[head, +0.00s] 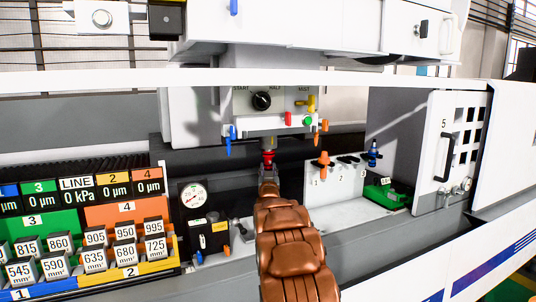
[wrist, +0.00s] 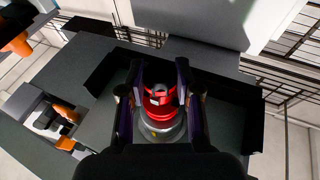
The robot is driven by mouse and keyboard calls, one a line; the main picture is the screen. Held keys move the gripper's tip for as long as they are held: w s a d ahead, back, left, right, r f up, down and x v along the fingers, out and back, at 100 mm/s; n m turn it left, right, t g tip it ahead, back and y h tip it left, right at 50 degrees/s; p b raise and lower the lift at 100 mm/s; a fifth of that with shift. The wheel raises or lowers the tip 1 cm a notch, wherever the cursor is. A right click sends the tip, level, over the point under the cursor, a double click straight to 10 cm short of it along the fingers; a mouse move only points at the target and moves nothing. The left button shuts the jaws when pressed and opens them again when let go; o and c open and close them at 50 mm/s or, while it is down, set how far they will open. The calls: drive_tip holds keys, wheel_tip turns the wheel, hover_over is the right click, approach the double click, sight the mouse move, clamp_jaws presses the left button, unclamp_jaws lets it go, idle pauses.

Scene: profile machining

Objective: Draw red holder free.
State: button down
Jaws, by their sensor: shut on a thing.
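The red holder (head: 268,156) sits under the grey spindle housing (head: 262,125) in the middle of the head view. In the wrist view the red holder (wrist: 158,103) shows as a red ringed piece with a grey round part (wrist: 160,131) against it. My gripper (head: 268,170) reaches up to it from below, at the end of my brown arm. In the wrist view my gripper (wrist: 159,82) has its two dark fingers on either side of the holder, shut on it. The fingers hide the holder's sides, and I cannot tell whether it is still seated in the spindle.
A white rack (head: 335,190) with numbered places holds an orange holder (head: 323,164) and a blue one (head: 374,152). A green block (head: 386,196) lies beside it. A dial gauge (head: 193,195) stands left of my arm. Numbered blocks fill a coloured rack (head: 150,268) at lower left.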

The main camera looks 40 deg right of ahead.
drive_tip(key=shift+f+b, duration=0.7)
drive_tip(key=shift+f, duration=0.45)
drive_tip(key=shift+f+b, duration=1.15)
drive_tip(key=shift+f, duration=0.1)
drive_tip(key=shift+f+b, duration=0.45)
drive_tip(key=shift+b, duration=0.05)
drive_tip(key=shift+f, duration=0.1)
